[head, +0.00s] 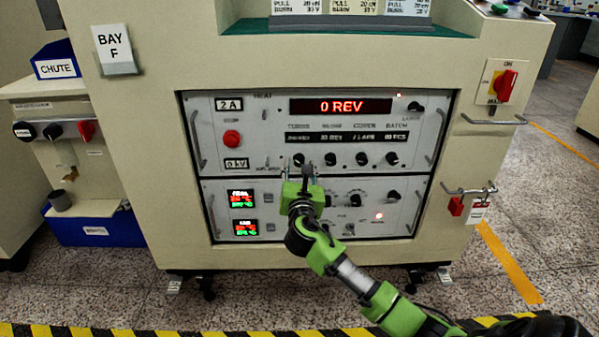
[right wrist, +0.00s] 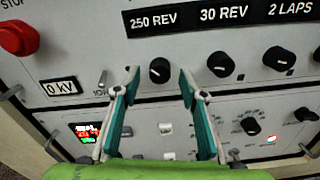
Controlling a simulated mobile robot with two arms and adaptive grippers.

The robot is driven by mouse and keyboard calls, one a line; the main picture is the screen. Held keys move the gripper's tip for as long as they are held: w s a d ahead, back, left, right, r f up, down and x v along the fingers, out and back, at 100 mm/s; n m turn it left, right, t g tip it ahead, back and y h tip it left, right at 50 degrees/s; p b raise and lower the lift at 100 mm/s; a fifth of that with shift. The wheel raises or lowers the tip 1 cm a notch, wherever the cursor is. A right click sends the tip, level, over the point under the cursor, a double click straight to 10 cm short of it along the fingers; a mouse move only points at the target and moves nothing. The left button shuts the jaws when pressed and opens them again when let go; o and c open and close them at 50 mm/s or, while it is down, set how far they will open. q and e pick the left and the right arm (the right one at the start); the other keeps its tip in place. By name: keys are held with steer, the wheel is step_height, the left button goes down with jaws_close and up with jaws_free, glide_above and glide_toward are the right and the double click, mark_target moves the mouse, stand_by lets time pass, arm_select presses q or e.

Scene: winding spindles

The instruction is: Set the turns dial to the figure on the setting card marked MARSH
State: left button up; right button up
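The turns dial is the leftmost of a row of black knobs (head: 298,160) on the white upper panel, under the label TURNS. In the right wrist view this knob (right wrist: 159,70) sits below a black strip reading 250 REV (right wrist: 154,20). My right gripper (head: 307,172) is at the panel in front of it. Its fingers (right wrist: 159,78) are open, one on each side of the knob, with visible gaps. Setting cards (head: 352,6) stand on top of the cabinet, cut off by the frame; no name MARSH shows. My left gripper is out of view.
The red display (head: 341,106) reads 0 REV. Similar knobs sit right of the turns dial, under 30 REV and 2 LAPS (right wrist: 292,53). A red stop button (right wrist: 18,38) and small toggle lie left. A lower panel (head: 275,215) with controls is just beneath.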

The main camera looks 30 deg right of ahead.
steer(key=shift+w+d, duration=0.1)
steer(key=shift+w, duration=0.05)
steer(key=shift+c, duration=0.3)
jaws_close()
